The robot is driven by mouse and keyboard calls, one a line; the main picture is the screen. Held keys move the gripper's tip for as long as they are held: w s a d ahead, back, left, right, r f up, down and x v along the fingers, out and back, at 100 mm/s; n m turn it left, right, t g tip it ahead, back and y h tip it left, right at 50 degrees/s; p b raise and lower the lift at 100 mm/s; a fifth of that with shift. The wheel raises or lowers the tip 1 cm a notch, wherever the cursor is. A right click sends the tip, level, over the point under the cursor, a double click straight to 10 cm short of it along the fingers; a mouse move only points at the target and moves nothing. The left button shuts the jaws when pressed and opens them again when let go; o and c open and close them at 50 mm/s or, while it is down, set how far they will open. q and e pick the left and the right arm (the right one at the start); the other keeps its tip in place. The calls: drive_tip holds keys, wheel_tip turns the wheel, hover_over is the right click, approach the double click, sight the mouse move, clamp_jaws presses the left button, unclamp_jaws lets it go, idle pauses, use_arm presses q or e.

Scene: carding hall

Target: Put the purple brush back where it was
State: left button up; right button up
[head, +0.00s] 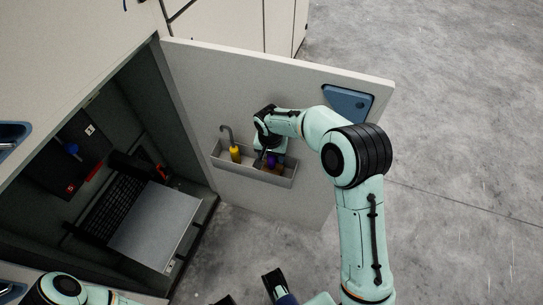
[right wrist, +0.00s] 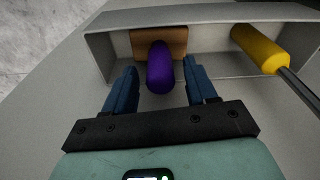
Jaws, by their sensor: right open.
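The purple brush has a rounded purple handle (right wrist: 160,68) and a brown wooden block (right wrist: 172,42). It stands in the grey tray (head: 222,163) on the inside of the open door, and in the head view only a bit of purple (head: 271,161) shows below my gripper. My right gripper (right wrist: 160,76) is open, its two blue fingers on either side of the handle with a gap at each side.
A yellow-handled tool with a hooked metal rod (head: 235,152) stands in the tray's left part. The cabinet door (head: 210,75) is open, with a blue latch plate (head: 348,102) near its top right corner. The open cabinet holds a light panel (head: 155,225). Concrete floor lies clear at right.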

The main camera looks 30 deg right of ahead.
sight(271, 171)
use_arm(q)
drive_tip(key=shift+s+r+p, duration=0.2)
drive_tip(key=shift+r+p, duration=0.3)
drive_tip(key=shift+p, duration=0.1)
use_arm(e)
wheel_tip(271, 171, up, 11)
drive_tip(key=s+a, duration=0.1)
drive_tip(key=shift+r, duration=0.15)
